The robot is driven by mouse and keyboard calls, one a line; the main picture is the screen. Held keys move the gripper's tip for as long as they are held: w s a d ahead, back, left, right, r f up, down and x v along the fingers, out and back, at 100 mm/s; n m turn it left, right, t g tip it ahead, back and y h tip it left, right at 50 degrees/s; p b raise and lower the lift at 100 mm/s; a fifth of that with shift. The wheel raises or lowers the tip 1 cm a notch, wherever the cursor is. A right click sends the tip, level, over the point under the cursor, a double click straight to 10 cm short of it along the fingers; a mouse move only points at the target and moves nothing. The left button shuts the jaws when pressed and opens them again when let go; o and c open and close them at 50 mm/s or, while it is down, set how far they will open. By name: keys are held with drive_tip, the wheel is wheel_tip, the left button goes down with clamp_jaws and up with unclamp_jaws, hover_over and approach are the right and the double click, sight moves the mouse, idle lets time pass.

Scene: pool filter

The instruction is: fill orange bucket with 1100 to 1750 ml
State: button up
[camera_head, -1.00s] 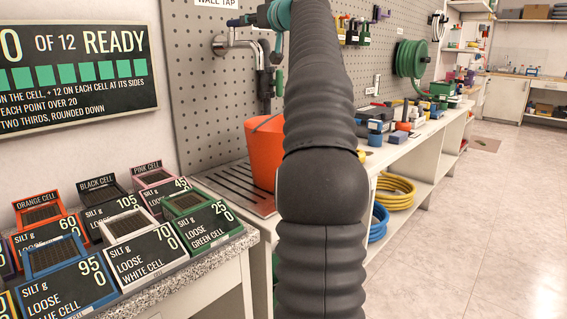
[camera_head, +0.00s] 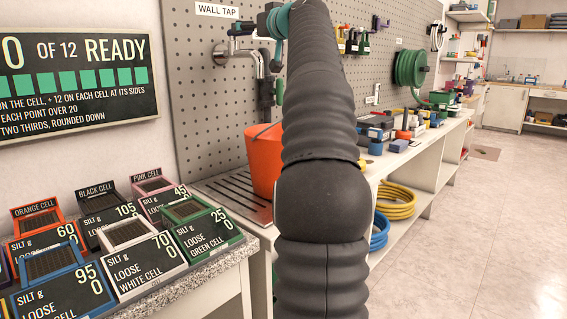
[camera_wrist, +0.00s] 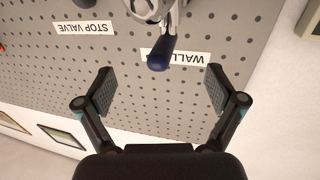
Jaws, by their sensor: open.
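The orange bucket (camera_head: 263,158) stands upright on a slatted drain tray (camera_head: 228,193), partly hidden behind my arm. Its inside and any water level cannot be seen. The metal wall tap (camera_head: 240,48) is on the pegboard above the bucket, under the "WALL TAP" label (camera_head: 217,10). In the wrist view a dark blue handle (camera_wrist: 160,52) points toward the space between my fingers, by the upside-down "WALL" label. My gripper (camera_wrist: 160,88) is open and empty, with its fingers wide apart. In the head view it is near the tap's top, mostly hidden by my arm.
Silt cells with labels, such as the green cell (camera_head: 203,227), cover the left counter. A ready board (camera_head: 80,72) hangs on the wall. A long workbench with tools and coiled hoses runs back at right. The floor (camera_head: 470,240) at right is clear.

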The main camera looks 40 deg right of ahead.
drive_tip(key=s+b, duration=0.3)
drive_tip(key=s, duration=0.3)
drive_tip(key=shift+a, duration=0.4)
drive_tip(key=s+a, duration=0.1)
drive_tip(key=s, duration=1.1)
drive_tip(key=shift+a, duration=0.4)
drive_tip(key=shift+w, duration=0.1)
